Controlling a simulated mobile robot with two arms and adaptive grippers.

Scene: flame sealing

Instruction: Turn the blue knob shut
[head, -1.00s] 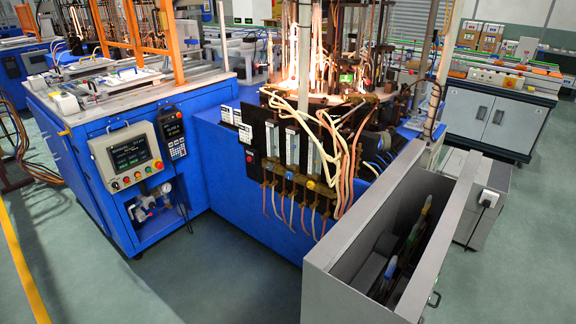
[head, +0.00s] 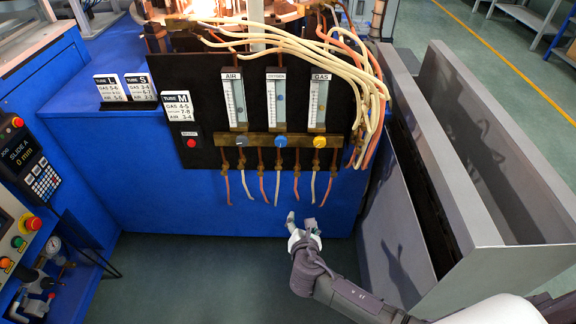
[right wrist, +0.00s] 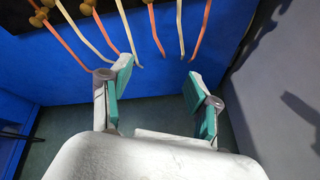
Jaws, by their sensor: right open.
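The blue knob (head: 281,141) sits on the brass manifold bar (head: 262,145), under the OXYGEN flowmeter (head: 279,100), between a grey knob (head: 240,142) and a yellow knob (head: 320,141). My right gripper (head: 305,222) is below and a little right of the blue knob, apart from it, in front of the blue cabinet. In the right wrist view its two teal-padded fingers (right wrist: 157,85) are spread with nothing between them. The knobs themselves are out of that view; only hoses and brass fittings show at its top. My left gripper is not in view.
Pink and white hoses (head: 263,182) hang below the manifold. A bundle of cream hoses (head: 355,70) runs down the panel's right side. A grey metal bin (head: 405,190) stands close right of my right arm. Open floor lies below the cabinet.

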